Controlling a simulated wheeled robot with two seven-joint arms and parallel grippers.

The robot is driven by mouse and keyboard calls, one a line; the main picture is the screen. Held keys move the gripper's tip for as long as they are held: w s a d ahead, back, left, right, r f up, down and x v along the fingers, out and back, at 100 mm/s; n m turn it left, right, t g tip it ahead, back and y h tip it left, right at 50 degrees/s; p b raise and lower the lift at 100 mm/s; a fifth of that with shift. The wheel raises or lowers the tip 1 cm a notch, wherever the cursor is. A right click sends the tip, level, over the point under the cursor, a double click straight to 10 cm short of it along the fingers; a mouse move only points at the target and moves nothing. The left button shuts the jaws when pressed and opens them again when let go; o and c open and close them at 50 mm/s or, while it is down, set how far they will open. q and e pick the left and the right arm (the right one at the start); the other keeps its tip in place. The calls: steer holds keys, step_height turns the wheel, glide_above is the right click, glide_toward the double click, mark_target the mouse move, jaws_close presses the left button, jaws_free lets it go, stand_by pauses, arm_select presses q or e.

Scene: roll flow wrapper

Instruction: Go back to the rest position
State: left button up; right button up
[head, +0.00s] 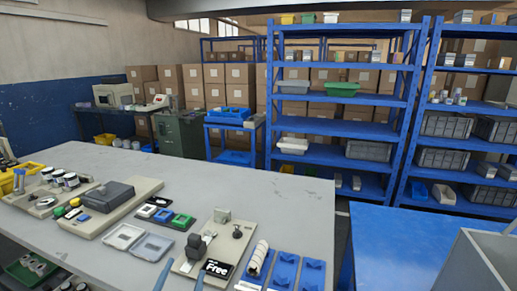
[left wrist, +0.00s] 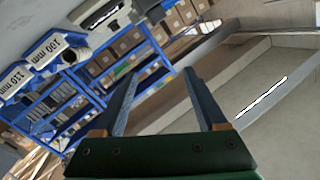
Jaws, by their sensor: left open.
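My left gripper (head: 183,275) shows only by its two blue-grey fingers at the bottom edge of the head view, in front of the bench. In the left wrist view its fingers (left wrist: 164,88) stand wide apart with nothing between them. The bench (head: 300,200) carries a white roll (head: 258,257) lying on a blue holder, with more blue holders (head: 284,272) to its right. A beige board (head: 222,243) with a black device and a black "Free" label (head: 216,268) lies left of the roll. My right gripper is not in view.
A light grey open bin (head: 478,262) stands at the lower right by a blue table (head: 400,235). Blue shelves (head: 340,155) stand behind.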

arm_select(q)
steer(key=s+a+f+n+g+y, duration=0.1)
steer(key=s+f+g, duration=0.25)
steer(key=f, duration=0.25)
steer(key=s+a+f+n+g, duration=0.2)
steer(key=s+f+g, duration=0.15)
steer(key=f, duration=0.25)
steer(key=s+d+f+g+h, duration=0.1)
steer(key=s+f+g, duration=0.3)
steer(key=s, duration=0.4)
steer(key=s+d+f+g, duration=0.1)
steer(key=s+f+g, duration=0.25)
steer(key=s, duration=0.45)
step_height(320, 180, down, 15)
steer(key=s+p, duration=0.1)
steer(key=p, duration=0.1)
steer(key=s+a+f+g+p, duration=0.2)
steer(key=s+f, duration=0.7)
steer(key=s, duration=0.3)
steer(key=shift+s+a, duration=0.25)
